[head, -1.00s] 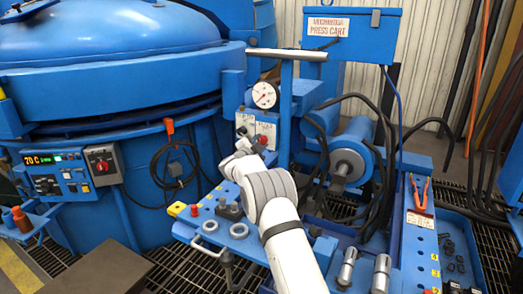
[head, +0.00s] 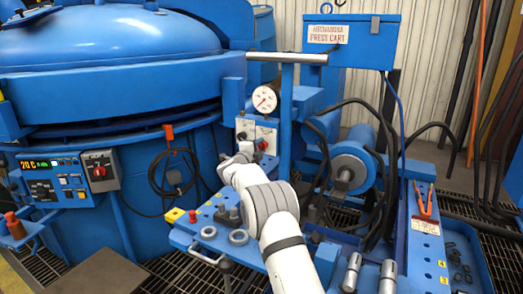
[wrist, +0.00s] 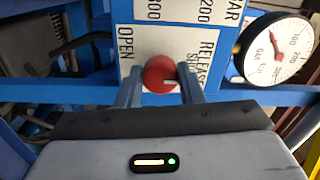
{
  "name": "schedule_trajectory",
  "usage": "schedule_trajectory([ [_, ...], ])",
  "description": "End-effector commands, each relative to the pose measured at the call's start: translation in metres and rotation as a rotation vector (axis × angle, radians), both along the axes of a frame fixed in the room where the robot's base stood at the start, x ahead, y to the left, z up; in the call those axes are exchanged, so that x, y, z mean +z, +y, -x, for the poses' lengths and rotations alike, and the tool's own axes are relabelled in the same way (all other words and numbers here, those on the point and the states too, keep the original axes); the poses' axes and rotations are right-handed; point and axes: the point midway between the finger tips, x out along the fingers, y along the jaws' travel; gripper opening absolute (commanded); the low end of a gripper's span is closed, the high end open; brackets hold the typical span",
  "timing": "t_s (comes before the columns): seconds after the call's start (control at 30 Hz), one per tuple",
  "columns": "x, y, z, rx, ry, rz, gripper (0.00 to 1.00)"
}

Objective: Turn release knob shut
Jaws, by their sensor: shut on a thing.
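The red release knob (wrist: 160,74) sits on a white panel (wrist: 150,40) lettered OPEN at left and RELEASE with partly hidden SHUT lettering at right in the wrist view. A white mark on the knob points right, to the side of the RELEASE lettering. My gripper (wrist: 159,84) is shut on the knob, one finger on each side. In the head view the red knob (head: 263,145) shows at the right of the panel, below the gauge; my gripper's fingers are too small to make out there.
A round dial gauge (head: 265,99) is mounted above the panel, close to my gripper. A blue shelf (head: 185,238) with rings and small knobs lies below my arm. Black hoses (head: 385,165) hang at right. The big blue furnace (head: 110,55) stands at left.

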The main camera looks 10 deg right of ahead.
Motion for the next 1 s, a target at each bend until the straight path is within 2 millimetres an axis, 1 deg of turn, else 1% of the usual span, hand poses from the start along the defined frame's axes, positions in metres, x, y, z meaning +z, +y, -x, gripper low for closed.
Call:
schedule_trajectory([
  [0.03, -0.005, -0.003, 0.001, -0.007, 0.005, -0.004, 0.11],
  [0.3, -0.005, -0.003, 0.001, -0.007, 0.005, -0.004, 0.11],
  [0.33, -0.005, -0.003, 0.001, -0.007, 0.005, -0.004, 0.36],
  [0.57, -0.003, -0.001, 0.000, -0.004, 0.003, -0.002, 0.54],
  [0.6, -0.003, -0.001, 0.000, -0.003, 0.002, -0.002, 0.56],
  [0.87, -0.001, 0.001, 0.002, -0.001, 0.001, -0.001, 0.56],
  [1.0, -0.001, 0.009, 0.011, 0.000, 0.004, 0.000, 0.56],
])
